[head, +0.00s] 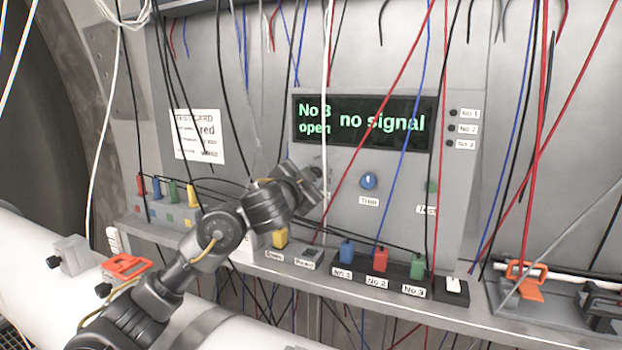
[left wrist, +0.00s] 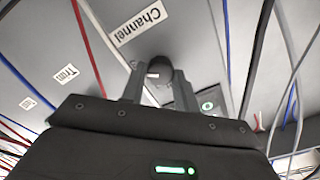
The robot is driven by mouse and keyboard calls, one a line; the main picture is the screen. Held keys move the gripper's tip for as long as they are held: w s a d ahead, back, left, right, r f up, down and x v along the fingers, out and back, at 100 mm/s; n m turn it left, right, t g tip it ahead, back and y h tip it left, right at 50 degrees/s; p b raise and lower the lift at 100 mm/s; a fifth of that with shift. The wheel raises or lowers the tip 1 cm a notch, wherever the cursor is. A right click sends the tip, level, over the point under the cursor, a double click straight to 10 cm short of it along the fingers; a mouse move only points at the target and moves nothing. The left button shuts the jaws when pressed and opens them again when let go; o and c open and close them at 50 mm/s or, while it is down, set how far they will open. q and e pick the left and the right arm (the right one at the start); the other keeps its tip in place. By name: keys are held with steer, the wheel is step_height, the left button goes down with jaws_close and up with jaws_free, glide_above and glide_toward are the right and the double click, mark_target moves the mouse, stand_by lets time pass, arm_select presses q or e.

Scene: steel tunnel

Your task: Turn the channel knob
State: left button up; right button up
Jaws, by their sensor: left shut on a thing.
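In the left wrist view the dark round channel knob (left wrist: 160,68) sits on the grey panel below its "Channel" label (left wrist: 138,22). My left gripper (left wrist: 160,88) is shut on it, one finger on each side. In the head view my left gripper (head: 318,180) reaches the panel just below the left end of the display, and it hides the knob there. The display (head: 365,122) reads "No 3 open" and "no signal" in green. My right gripper is in neither view.
A blue Trim knob (head: 369,181) is to the right of my gripper. Blue, red and green plugs (head: 380,260) stand on the ledge below. Many loose wires hang across the panel, some close to my arm. A test card (head: 199,137) is at left.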

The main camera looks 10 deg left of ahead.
arm_select(q)
steer(key=o, duration=1)
steer(key=shift+c, duration=0.2)
steer(key=s+a+p, duration=0.2)
steer(key=s+p, duration=0.4)
steer(key=s, duration=0.4)
steer(key=shift+s, duration=0.25)
steer(key=shift+f, duration=0.1)
